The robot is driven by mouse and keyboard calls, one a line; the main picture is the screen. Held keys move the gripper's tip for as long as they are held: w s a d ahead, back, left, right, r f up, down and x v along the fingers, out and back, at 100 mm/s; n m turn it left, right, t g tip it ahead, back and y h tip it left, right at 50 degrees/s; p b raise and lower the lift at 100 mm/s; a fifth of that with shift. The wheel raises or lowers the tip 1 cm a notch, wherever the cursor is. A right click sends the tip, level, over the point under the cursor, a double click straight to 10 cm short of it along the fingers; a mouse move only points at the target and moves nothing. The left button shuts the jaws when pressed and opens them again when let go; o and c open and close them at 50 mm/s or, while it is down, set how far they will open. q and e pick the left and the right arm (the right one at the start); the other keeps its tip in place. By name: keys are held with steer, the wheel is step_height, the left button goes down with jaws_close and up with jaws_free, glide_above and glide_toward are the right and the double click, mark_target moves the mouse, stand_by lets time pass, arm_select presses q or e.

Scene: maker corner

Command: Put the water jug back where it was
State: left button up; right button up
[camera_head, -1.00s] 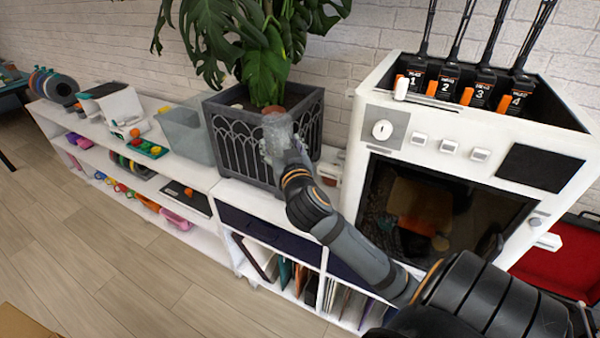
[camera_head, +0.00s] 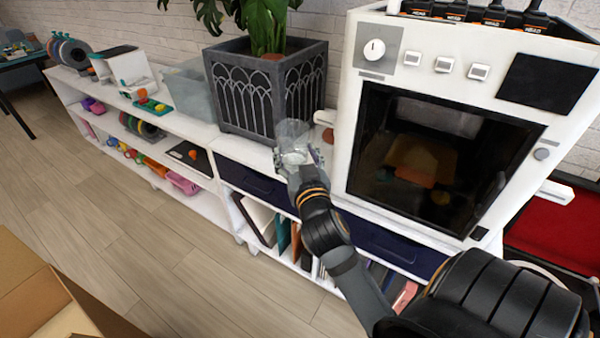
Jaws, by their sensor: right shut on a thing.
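The water jug (camera_head: 292,131) is clear and see-through, with only its upper part showing above my right gripper. My right gripper (camera_head: 295,157) is shut on it, in front of the right front corner of the dark planter (camera_head: 254,95). The jug is over or just at the front part of the white shelf top; I cannot tell whether it touches the surface. My gripper hides much of the jug. My left gripper is not in the view.
A white machine (camera_head: 448,62) with a dark glass door stands right of the jug. A clear bin (camera_head: 190,92) stands left of the planter. The white shelf (camera_head: 245,149) has a bare strip before the planter. A cardboard box (camera_head: 50,300) is at lower left.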

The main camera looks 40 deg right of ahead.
steer(key=w+d+f, duration=0.2)
steer(key=w+f, duration=0.1)
steer(key=w+d+f, duration=0.2)
steer(key=w+d, duration=0.1)
steer(key=w+d+f, duration=0.2)
steer(key=w+f, duration=0.1)
steer(key=shift+w+d+f, duration=0.1)
steer(key=shift+d+f, duration=0.25)
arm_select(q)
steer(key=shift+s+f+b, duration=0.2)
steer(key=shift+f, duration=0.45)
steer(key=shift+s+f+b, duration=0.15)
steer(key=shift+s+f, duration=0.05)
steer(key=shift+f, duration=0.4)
arm_select(e)
steer(key=shift+w+d+f, duration=0.1)
steer(key=shift+f, duration=0.85)
steer(key=shift+w+d+f, duration=0.1)
steer(key=shift+f, duration=0.8)
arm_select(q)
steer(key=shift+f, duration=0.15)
arm_select(e)
steer(key=shift+f, duration=0.1)
steer(key=o, duration=1.3)
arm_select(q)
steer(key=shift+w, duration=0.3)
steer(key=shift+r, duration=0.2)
